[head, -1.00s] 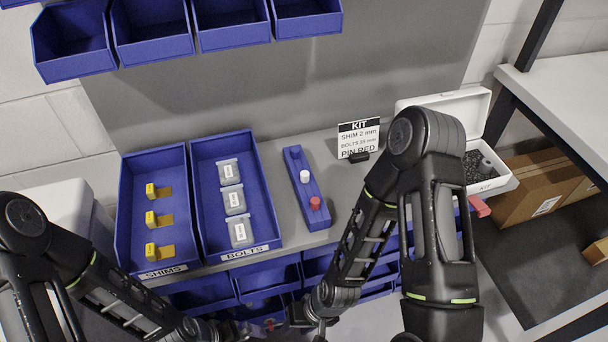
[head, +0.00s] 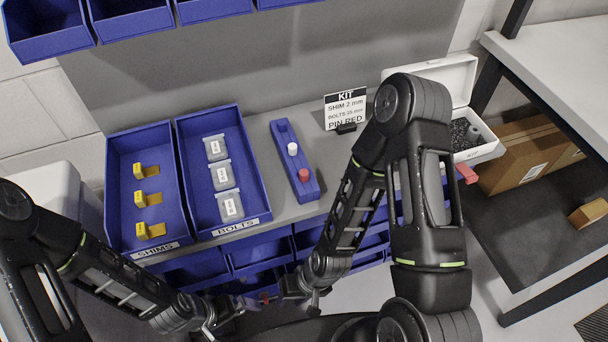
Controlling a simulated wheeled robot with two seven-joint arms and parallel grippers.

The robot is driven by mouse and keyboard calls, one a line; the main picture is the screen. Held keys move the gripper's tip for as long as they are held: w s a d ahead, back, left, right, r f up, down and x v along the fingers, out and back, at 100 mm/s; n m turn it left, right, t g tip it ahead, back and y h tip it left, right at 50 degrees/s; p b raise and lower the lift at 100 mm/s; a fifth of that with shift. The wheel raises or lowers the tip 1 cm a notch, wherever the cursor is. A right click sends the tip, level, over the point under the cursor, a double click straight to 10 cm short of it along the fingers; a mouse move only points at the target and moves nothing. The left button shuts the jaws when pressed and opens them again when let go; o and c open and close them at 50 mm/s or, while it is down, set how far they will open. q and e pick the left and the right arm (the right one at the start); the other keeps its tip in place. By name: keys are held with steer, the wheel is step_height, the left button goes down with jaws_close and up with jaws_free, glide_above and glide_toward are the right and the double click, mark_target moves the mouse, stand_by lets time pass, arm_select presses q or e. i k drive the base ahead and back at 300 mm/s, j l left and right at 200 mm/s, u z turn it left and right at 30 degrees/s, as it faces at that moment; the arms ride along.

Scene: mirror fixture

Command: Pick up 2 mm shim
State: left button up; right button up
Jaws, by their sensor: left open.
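Three yellow shims stand in the blue bin labelled SHIMS (head: 112,190): a far one (head: 140,171), a middle one (head: 141,199) and a near one (head: 142,230). Their markings are too small to read, so I cannot tell which is 2 mm. A KIT card (head: 345,110) reads SHIM 2 mm, a bolts line and PIN RED. My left gripper (head: 226,312) is at the bottom, below and right of the shim bin, open and apart from the shims. My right gripper (head: 292,289) is right of it, below the bench edge; its fingers are too small and dark to judge.
A BOLTS bin (head: 262,215) with three labelled boxes adjoins the shim bin. A blue rack (head: 283,140) holds a white and a red pin. An open white kit box (head: 487,151) is partly hidden by my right arm. Blue bins hang above and sit below the bench edge.

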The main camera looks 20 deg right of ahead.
mark_target(139, 172)
steer(key=k+l+z, duration=0.3)
steer(key=k+l, duration=0.15)
steer(key=k, duration=0.15)
steer(key=k+l+z, duration=0.35)
steer(key=k+l, duration=0.2)
